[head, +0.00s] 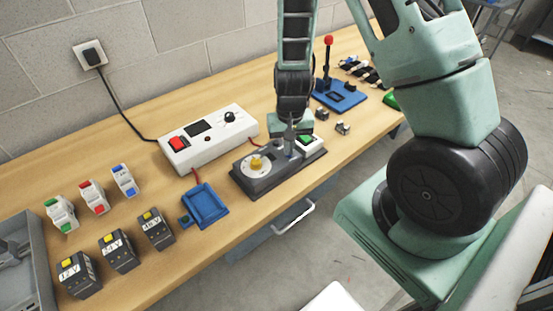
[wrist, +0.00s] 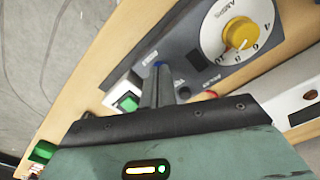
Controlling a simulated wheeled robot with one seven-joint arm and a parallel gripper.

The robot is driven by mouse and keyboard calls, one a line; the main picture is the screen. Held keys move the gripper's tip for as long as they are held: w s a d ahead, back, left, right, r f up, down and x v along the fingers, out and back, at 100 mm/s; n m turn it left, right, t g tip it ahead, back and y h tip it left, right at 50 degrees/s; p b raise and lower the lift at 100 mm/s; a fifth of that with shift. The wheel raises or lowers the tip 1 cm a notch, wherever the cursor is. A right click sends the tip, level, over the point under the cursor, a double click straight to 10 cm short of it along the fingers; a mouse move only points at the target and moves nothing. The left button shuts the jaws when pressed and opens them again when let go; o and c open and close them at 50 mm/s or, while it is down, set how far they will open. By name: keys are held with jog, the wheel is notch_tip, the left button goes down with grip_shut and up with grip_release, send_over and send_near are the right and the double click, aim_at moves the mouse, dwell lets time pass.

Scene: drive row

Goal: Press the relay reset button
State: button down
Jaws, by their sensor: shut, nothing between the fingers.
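The dark grey control box (head: 240,178) lies on the bench, with a yellow dial (head: 257,163) at its left and a green switch (head: 306,140) in a white frame at its right. My gripper (head: 291,148) points down over the box between the dial and the switch. In the wrist view its shut fingers (wrist: 158,82) meet the panel at a small blue button (wrist: 158,64), mostly hidden behind the tips. I cannot tell whether they touch it or whether it is pressed in. The dial (wrist: 240,34) and green switch (wrist: 128,103) also show there.
A white power supply (head: 208,140) with a red switch stands behind the box. A blue tray (head: 205,206) lies to its left, beyond it several small modules. A blue base with a red-knobbed lever (head: 328,70) stands to the right. The bench's front edge is close.

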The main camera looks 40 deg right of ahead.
notch_tip(320, 180, up, 8)
jog(key=p, duration=0.7)
dwell(0.4)
dwell(0.8)
jog(key=s+a+r+n+y+b, duration=0.1)
jog(key=s+a+r+n+b, duration=0.2)
jog(key=a, duration=0.5)
jog(key=s+a+r+n+y+b, duration=0.1)
jog(key=s+a+r+n, duration=0.2)
jog(key=a, duration=0.6)
jog(key=s+a+r+n+b, duration=0.1)
jog(key=s+a+r+n, duration=0.1)
jog(key=s, duration=0.4)
jog(key=s+a+r+n+h+b, duration=0.1)
jog(key=s+a+r+n+b, duration=0.1)
jog(key=s+a+r+n, duration=0.1)
jog(key=s+r+n, duration=0.1)
jog(key=s+n, duration=0.1)
jog(key=shift+s+a+r, duration=0.2)
jog(key=shift+s+a, duration=0.1)
jog(key=shift+s, duration=0.05)
